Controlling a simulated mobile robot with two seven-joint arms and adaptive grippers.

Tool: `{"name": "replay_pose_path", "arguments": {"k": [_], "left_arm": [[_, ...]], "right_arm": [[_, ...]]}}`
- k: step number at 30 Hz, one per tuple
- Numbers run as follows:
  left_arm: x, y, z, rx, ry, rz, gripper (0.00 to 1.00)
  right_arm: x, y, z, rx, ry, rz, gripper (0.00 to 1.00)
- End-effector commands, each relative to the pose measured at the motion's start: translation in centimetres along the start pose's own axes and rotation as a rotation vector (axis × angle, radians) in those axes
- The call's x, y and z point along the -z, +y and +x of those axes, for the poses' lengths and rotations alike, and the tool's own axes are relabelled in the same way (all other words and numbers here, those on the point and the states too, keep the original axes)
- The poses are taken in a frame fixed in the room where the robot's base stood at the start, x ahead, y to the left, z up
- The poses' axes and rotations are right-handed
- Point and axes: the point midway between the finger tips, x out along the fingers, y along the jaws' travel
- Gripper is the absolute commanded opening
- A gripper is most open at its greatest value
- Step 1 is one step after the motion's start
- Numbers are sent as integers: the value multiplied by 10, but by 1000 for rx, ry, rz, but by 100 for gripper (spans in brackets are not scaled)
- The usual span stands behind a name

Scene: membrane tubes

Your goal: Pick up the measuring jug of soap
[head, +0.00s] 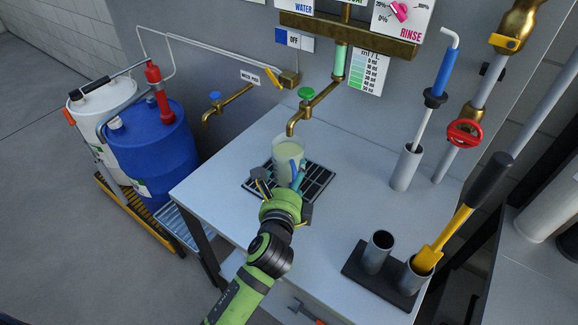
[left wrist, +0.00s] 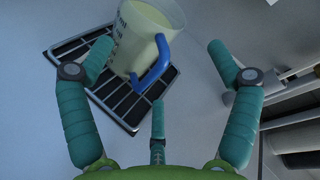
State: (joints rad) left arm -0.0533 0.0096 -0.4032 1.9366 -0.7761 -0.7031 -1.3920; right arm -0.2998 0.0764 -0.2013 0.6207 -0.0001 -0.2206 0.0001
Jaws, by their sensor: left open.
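The measuring jug (head: 287,158) is a pale translucent cup with a blue handle, holding pale liquid. It stands upright on a black drain grate (head: 318,180) under the green-handled brass tap (head: 304,108). In the left wrist view the jug (left wrist: 138,32) is at the top, with its blue handle (left wrist: 154,66) pointing toward my gripper. My left gripper (head: 281,196) is at the near side of the jug. In the left wrist view its teal fingers (left wrist: 158,85) are spread wide, with the handle between and ahead of them and nothing held. My right gripper is not in view.
A cylinder holder (head: 406,168) with a blue-handled tool stands at the table's back right. Two grey cups (head: 377,252) on a dark base stand front right, one holding a yellow tool (head: 440,240). Blue and white drums (head: 150,150) stand left of the table. The table's left part is clear.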

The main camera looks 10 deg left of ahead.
Motion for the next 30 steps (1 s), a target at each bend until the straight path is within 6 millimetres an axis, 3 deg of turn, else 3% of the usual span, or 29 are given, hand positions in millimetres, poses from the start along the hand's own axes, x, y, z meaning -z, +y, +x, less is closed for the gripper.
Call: {"name": "replay_pose_path", "arguments": {"k": [10,20,23,27,30], "left_arm": [[2,6,43,-3,0,-4,89],[3,7,51,-3,1,-6,89],[3,7,50,-3,1,-6,57],[3,7,50,-3,1,-6,1],[2,7,50,-3,1,-6,0]], "right_arm": [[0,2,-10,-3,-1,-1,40],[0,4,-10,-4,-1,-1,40],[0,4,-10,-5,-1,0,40],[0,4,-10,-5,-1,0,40],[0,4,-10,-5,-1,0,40]]}}
